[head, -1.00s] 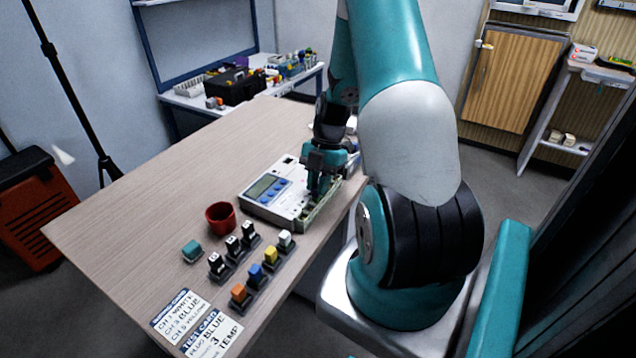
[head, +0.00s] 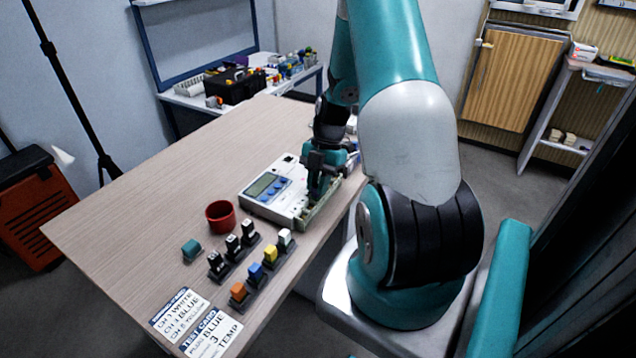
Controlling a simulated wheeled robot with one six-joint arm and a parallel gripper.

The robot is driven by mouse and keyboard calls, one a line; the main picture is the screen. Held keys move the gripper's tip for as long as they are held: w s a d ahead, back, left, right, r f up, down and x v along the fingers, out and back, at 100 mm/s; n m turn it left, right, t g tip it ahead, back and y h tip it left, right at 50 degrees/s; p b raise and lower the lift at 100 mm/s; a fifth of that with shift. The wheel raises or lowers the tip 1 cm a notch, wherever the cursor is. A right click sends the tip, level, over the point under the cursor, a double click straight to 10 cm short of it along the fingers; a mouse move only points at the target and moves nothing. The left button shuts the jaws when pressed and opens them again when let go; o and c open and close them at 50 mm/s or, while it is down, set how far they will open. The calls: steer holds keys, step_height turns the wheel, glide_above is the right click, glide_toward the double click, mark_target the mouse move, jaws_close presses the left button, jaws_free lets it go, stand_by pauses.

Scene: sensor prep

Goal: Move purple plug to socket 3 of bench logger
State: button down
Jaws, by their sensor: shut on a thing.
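The bench logger (head: 260,205) is a white box with a grey display and blue buttons, lying on the table. My gripper (head: 316,193) points down over its right part, close to its surface. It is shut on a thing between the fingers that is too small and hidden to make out. I see no purple plug anywhere in the open. My fingers and wrist hide part of the logger's right side. I cannot read the socket numbers or tell which socket is under the fingers.
A rack in front holds orange (head: 238,291), blue (head: 255,271), yellow (head: 270,254) and white (head: 285,237) plugs; black pieces (head: 233,244) stand beside it. A red cup (head: 221,214), teal block (head: 191,250) and printed cards (head: 212,334) lie nearby. The table's far left is clear.

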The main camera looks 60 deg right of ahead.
steer(key=shift+f, duration=0.2)
stand_by(0.3)
steer(key=c, duration=0.8)
jaws_free()
steer(key=shift+r, duration=0.2)
steer(key=shift+r+p, duration=2.6)
steer(key=shift+r, duration=0.8)
